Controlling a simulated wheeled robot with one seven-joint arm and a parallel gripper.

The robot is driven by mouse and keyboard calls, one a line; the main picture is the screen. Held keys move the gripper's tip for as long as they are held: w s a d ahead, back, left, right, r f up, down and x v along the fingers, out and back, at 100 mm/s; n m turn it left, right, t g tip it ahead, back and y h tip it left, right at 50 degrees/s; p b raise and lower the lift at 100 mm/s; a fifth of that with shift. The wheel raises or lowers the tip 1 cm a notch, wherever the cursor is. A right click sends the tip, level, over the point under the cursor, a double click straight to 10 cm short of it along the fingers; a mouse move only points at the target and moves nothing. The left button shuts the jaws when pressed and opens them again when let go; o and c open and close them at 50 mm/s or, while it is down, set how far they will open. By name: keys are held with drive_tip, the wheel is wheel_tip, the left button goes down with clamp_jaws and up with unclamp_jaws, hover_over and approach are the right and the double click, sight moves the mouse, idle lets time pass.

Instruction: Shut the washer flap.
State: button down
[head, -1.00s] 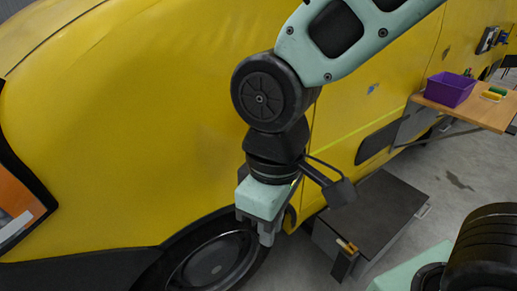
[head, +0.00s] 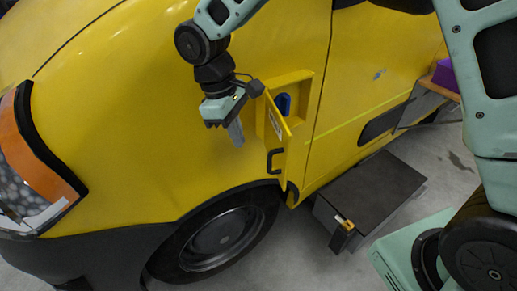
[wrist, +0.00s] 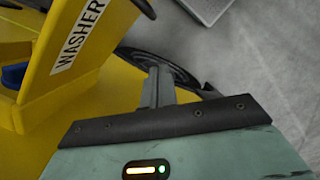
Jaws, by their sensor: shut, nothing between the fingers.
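The washer flap (head: 281,150) stands open, sticking out from the yellow van body. It has a white label and a dark pull handle (head: 274,161). Behind it is a recess (head: 305,88) with a blue cap (head: 283,104) inside. In the wrist view the flap (wrist: 100,28) is at upper left with its "WASHER" label readable, and part of the blue cap (wrist: 13,76) shows at the left edge. My gripper (head: 237,133) is shut and empty, just left of the flap in the head view, apparently not touching it. Its fingers also show in the wrist view (wrist: 157,88).
The front wheel (head: 215,238) is below the flap. A dark, low platform (head: 372,197) stands on the floor to the right. A table with a purple bin (head: 446,74) is at the far right. The van's yellow front panel is bare left of my gripper.

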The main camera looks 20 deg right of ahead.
drive_tip(key=s+d+f+p, duration=0.2)
drive_tip(key=s+d+f, duration=0.1)
drive_tip(key=d+f, duration=0.1)
idle(0.3)
drive_tip(key=shift+s+d, duration=0.1)
drive_tip(key=shift+s, duration=0.05)
